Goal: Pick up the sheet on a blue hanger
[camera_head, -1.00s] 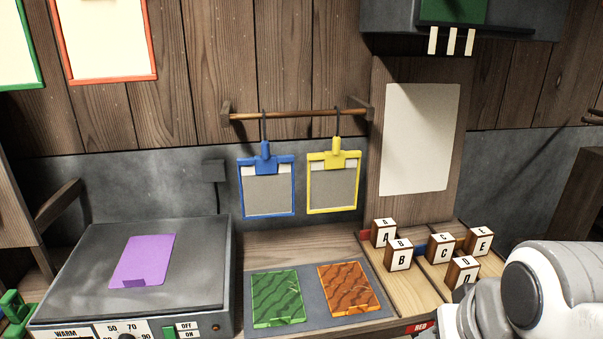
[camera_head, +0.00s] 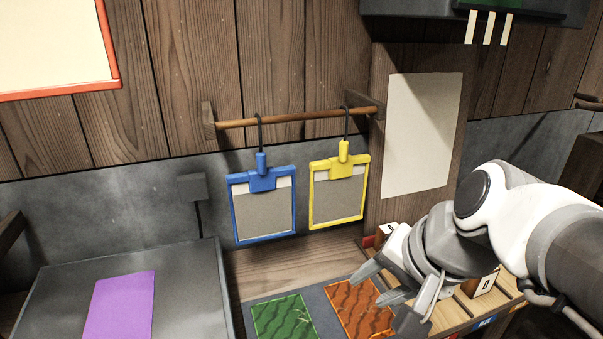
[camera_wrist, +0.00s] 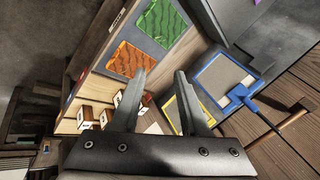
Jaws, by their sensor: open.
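The blue hanger (camera_head: 262,181) hangs by a dark hook from a wooden rod and frames a grey sheet (camera_head: 264,211). A yellow hanger (camera_head: 344,169) with a similar grey sheet hangs to its right. In the wrist view the blue hanger (camera_wrist: 238,92) is at the right, beyond the fingertips, with the yellow one (camera_wrist: 186,110) closer to a finger. My gripper (camera_head: 376,286) is open and empty, low and to the right of both hangers, in front of the orange tile. It also shows at the bottom of the wrist view (camera_wrist: 160,78).
The wooden rod (camera_head: 290,118) runs between two wall brackets. A green tile (camera_head: 283,322) and an orange tile (camera_head: 358,308) lie on a grey mat below. A purple sheet (camera_head: 119,306) lies on a grey plate (camera_head: 190,290) at left. Lettered blocks (camera_wrist: 97,113) stand at right.

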